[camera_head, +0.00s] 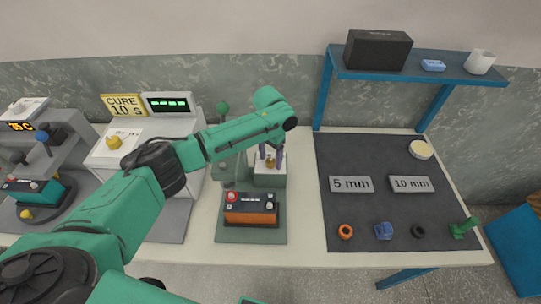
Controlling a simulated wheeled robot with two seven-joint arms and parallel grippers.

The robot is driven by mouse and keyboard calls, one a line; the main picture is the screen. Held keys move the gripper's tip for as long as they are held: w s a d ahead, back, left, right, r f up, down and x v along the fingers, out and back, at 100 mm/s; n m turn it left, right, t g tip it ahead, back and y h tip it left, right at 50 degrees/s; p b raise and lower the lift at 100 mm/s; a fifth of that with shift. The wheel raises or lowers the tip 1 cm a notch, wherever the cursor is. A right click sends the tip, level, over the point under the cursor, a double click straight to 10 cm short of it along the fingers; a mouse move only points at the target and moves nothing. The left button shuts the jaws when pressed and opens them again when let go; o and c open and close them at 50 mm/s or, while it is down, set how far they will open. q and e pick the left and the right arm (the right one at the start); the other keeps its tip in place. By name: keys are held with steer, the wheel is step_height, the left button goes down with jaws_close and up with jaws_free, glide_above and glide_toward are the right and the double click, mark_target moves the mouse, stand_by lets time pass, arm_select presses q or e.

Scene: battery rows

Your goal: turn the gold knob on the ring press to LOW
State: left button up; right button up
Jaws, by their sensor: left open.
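The ring press (270,180) stands mid-table as a pale grey-green unit, and my left arm covers much of it. A green ball (223,108) shows behind the arm and seems to belong to the press. A small gold knob (270,163) shows at the press front. My left gripper (270,157) is open, pointing down, with a purple finger on either side of the knob. I cannot tell whether the fingers touch it. The knob's pointer and any LOW mark are too small to read. My right gripper is out of view.
An orange-and-black battery (250,216) sits in front of the press. The cure unit (180,127) at left has another gold knob (114,142). A dark mat (370,210) at right holds rings and size plates. A blue shelf (440,72) stands behind it.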

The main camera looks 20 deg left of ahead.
arm_select(q)
steer(key=shift+s, duration=0.2)
steer(key=shift+w, duration=0.1)
jaws_close()
steer(key=shift+r+n+p, duration=0.15)
steer(key=shift+n+p, duration=0.65)
steer(key=shift+p, duration=0.15)
steer(key=shift+n+p, duration=1.1)
steer(key=shift+p, duration=0.15)
steer(key=n+p, duration=0.3)
steer(key=n, duration=0.1)
steer(key=shift+n, duration=0.3)
steer(key=n+p, duration=0.1)
steer(key=n, duration=0.2)
steer(key=shift+n, duration=0.3)
steer(key=n, duration=0.5)
steer(key=shift+n, duration=0.4)
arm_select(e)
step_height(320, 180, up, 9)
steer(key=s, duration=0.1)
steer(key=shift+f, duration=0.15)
arm_select(q)
steer(key=shift+w, duration=0.1)
